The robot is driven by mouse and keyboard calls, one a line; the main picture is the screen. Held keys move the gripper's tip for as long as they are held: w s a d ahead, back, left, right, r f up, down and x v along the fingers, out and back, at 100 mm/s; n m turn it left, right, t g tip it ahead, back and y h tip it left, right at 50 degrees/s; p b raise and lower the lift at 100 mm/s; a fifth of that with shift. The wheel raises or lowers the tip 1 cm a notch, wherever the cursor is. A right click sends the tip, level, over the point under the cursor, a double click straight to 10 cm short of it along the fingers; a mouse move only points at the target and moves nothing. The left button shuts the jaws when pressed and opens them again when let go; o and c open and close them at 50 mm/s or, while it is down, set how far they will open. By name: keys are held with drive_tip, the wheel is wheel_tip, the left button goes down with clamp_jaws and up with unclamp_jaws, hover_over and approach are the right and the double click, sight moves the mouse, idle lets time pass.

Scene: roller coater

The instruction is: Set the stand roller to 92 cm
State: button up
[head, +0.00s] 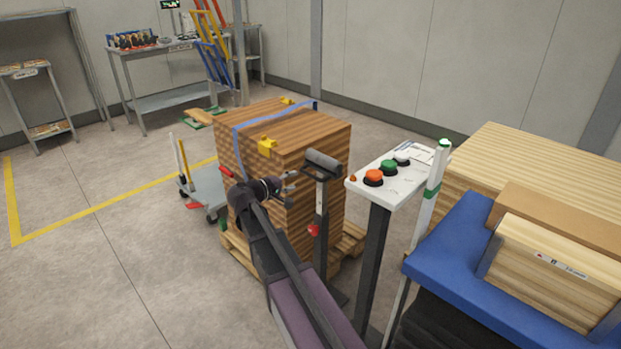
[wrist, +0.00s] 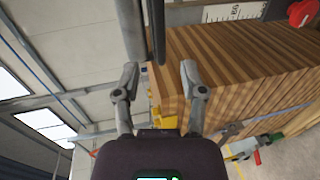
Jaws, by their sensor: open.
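The stand roller (head: 322,163) stands in front of the wood stack, with a dark roller on top of an upright post and a red knob (head: 313,230) partway down. My gripper (head: 287,183) is open and empty, just left of the roller head; I cannot tell if it touches. A pale printed scale (wrist: 235,12) runs along the top edge, with the red knob (wrist: 302,14) at the right. The scale's number is too small to read surely.
A strapped wood stack (head: 250,130) on a pallet (head: 350,240) stands behind the stand roller. A blue table (head: 450,250) holds boards at far right. Floor at left is open.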

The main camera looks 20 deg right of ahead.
sight(309, 175)
drive_tip(key=b+x, duration=0.1)
drive_tip(key=x, duration=0.7)
drive_tip(key=shift+w+d+f+b, duration=0.1)
drive_tip(key=shift+d+b, duration=0.2)
drive_tip(key=shift+d, duration=0.05)
clamp_jaws()
